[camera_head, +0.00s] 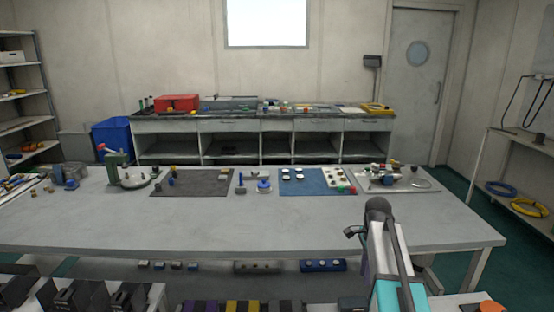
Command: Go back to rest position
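My arm rises at the bottom right, in front of the near edge of the long grey table (240,225). A small dark part at its upper end, which looks like my gripper (353,232), points left over the table's right part. It is too small to tell whether its fingers are open or shut, and I see nothing held in it. It appears apart from the things on the table.
The table bears a green stand (117,172), a dark mat (205,188), a blue mat (300,190) and a pale board (425,184) with fittings. Its near strip is clear. Racks with small parts sit below the front edge. A shelf (520,150) stands right.

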